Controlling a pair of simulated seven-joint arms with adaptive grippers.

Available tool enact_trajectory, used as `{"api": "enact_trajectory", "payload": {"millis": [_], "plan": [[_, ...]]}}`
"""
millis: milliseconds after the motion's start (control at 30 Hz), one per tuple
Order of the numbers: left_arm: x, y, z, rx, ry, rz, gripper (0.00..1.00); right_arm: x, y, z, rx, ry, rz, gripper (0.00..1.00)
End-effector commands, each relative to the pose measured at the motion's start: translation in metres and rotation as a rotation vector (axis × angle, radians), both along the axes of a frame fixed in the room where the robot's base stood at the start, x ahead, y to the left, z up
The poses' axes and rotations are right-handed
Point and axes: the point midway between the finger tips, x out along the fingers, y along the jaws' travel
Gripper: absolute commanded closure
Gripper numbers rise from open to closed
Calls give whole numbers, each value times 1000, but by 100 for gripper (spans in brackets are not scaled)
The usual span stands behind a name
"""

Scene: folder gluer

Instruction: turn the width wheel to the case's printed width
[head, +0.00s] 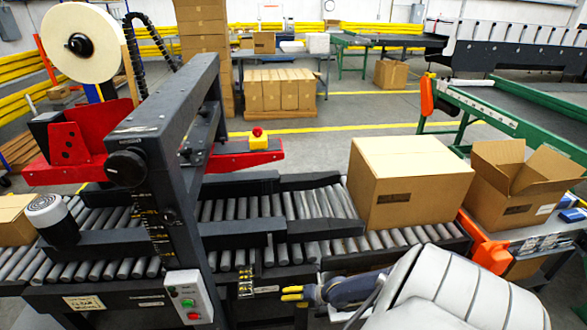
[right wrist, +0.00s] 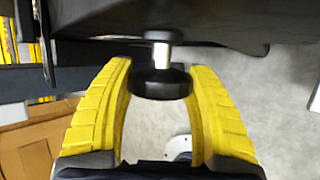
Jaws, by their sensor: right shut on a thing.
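The width wheel (right wrist: 162,83) is a small black knob on a short silver shaft under the machine's dark frame in the right wrist view. My right gripper (right wrist: 162,80) has its yellow fingers closed on either side of it. In the head view my right gripper (head: 292,293) is at the machine's front side, its yellow fingertips pointing left; I cannot make out the wheel there. The closed brown case (head: 410,185) sits on the rollers at the right; its dark print is too small to read. A small yellow-marked scale (head: 246,284) is left of my fingertips. My left gripper is not in view.
A dark upright frame with another black knob (head: 126,167) stands over the conveyor. A control box (head: 188,298) with green and red buttons hangs at the front. An open carton (head: 520,185) stands at the right. My right arm fills the lower right.

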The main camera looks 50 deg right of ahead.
Motion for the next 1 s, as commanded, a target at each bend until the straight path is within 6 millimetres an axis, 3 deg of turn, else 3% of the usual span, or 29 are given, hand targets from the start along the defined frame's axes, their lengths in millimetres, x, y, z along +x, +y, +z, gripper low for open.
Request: {"api": "enact_trajectory", "payload": {"millis": [467,500,700,1000], "plan": [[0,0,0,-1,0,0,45,0,1,-1,8,-4,-1,74],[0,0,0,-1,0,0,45,0,1,-1,7,-3,-1,39],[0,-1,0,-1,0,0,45,0,0,0,6,-4,-1,15],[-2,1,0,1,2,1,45,-1,0,0,5,-4,0,14]]}}
